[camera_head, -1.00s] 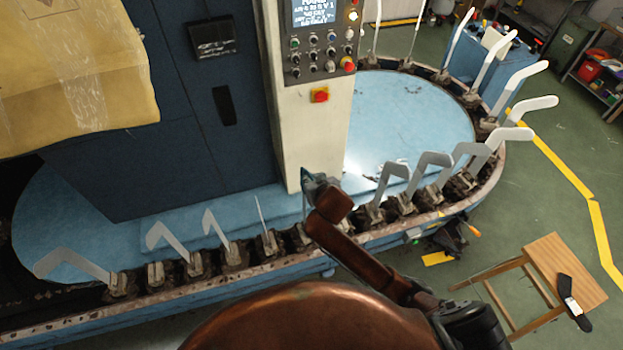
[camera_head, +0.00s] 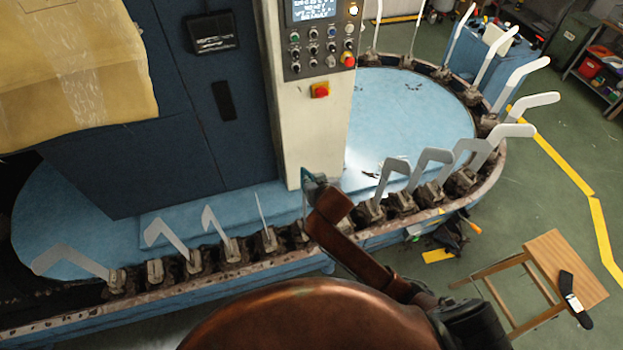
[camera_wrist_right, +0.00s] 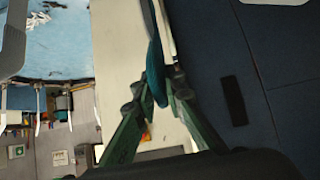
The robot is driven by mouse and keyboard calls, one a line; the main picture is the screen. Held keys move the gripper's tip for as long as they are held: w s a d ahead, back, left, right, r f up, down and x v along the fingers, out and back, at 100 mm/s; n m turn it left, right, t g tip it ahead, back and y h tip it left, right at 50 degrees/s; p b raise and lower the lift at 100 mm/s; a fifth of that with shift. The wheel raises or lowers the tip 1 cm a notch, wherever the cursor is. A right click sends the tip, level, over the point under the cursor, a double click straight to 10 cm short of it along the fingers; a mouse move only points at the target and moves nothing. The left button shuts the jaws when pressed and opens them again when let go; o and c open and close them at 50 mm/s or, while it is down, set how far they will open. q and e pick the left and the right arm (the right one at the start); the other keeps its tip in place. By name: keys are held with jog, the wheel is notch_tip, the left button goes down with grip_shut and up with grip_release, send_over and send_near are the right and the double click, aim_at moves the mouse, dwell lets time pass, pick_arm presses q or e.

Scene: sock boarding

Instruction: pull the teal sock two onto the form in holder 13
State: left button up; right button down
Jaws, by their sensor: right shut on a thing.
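My right gripper (camera_wrist_right: 155,70) is shut on the teal sock (camera_wrist_right: 156,78), which hangs as a narrow strip between the green fingers in the wrist view. A thin pale strip (camera_wrist_right: 165,28), perhaps the edge of a form, runs right beside the sock; I cannot tell whether the sock is around it. In the head view a small teal patch at the right gripper (camera_head: 313,186) shows in front of the control column, mostly hidden by my copper arm link. The holder under it is partly hidden, and no holder number is readable. My left gripper is not in view.
Several grey forms, such as one at the left (camera_head: 165,240), stand in holders along the machine's rusty rim (camera_head: 200,297). The control column (camera_head: 310,130) rises close behind the gripper. A wooden stool (camera_head: 552,265) with a black labelled item (camera_head: 573,296) stands at right.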

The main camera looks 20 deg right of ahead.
jog(key=shift+f+b, duration=1.7)
jog(key=shift+f, duration=2.3)
jog(key=c, duration=1.9)
grip_release()
jog(key=v, duration=1.2)
